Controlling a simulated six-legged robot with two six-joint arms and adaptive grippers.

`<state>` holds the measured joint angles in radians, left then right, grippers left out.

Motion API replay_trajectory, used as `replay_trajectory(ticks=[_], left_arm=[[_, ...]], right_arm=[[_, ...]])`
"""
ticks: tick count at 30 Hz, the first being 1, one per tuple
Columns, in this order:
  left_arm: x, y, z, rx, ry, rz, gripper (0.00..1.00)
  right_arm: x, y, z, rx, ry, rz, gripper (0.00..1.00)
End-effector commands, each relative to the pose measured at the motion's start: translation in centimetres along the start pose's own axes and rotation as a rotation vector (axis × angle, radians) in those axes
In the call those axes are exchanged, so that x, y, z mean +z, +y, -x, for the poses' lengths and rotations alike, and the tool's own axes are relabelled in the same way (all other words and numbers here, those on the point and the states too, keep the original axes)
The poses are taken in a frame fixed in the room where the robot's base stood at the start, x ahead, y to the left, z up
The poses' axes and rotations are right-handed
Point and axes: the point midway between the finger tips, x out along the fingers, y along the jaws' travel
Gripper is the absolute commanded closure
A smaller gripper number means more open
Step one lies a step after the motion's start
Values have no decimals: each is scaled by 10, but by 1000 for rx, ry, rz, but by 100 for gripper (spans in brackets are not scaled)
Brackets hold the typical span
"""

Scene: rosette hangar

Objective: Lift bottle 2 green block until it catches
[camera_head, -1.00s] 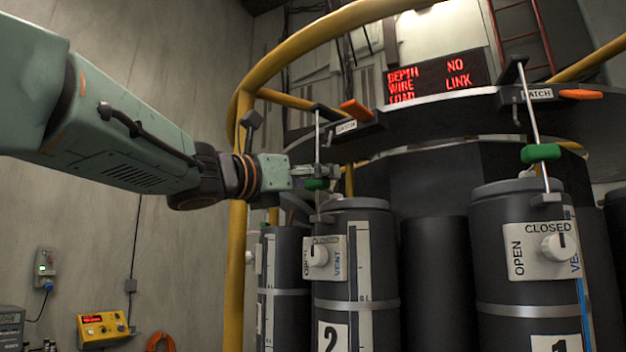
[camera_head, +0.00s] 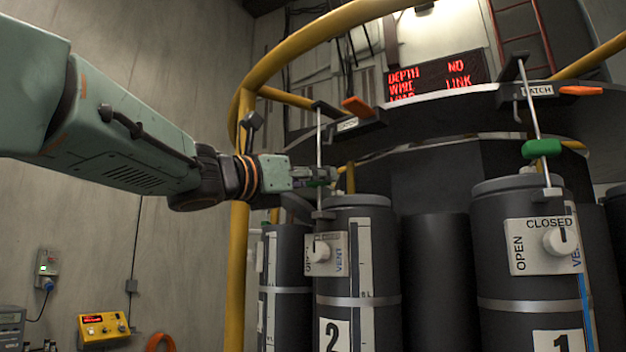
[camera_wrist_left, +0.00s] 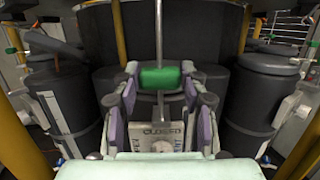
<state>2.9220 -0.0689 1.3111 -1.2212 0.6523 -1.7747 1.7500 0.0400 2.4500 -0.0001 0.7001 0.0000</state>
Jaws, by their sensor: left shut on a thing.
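Bottle 2 (camera_head: 357,262) is a dark grey cylinder with a white "2" label. A thin upright rod rises from its top to an arm with an orange lever (camera_head: 357,106). My left gripper (camera_head: 322,178) is at this rod, above the bottle's top. It is shut on the green block, which is mostly hidden by the fingers in the head view. In the left wrist view the green block (camera_wrist_left: 160,77) sits between the two fingertips, with the rod running through it. My right gripper is not in view.
Bottle 1 (camera_head: 530,275) stands to the right with its own rod, green block (camera_head: 541,148) and orange lever (camera_head: 580,91). A yellow rail (camera_head: 238,220) passes behind my left arm. A red-lettered display (camera_head: 436,77) is at the back.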

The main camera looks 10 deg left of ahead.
Motion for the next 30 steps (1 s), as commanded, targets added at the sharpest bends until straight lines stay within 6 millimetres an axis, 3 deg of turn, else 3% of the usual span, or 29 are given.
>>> replay_trajectory(ticks=[8,30], left_arm=[[-2,1,0,3,3,1,100],[25,1,-6,3,1,1,100]], right_arm=[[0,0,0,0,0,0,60],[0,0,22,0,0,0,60]])
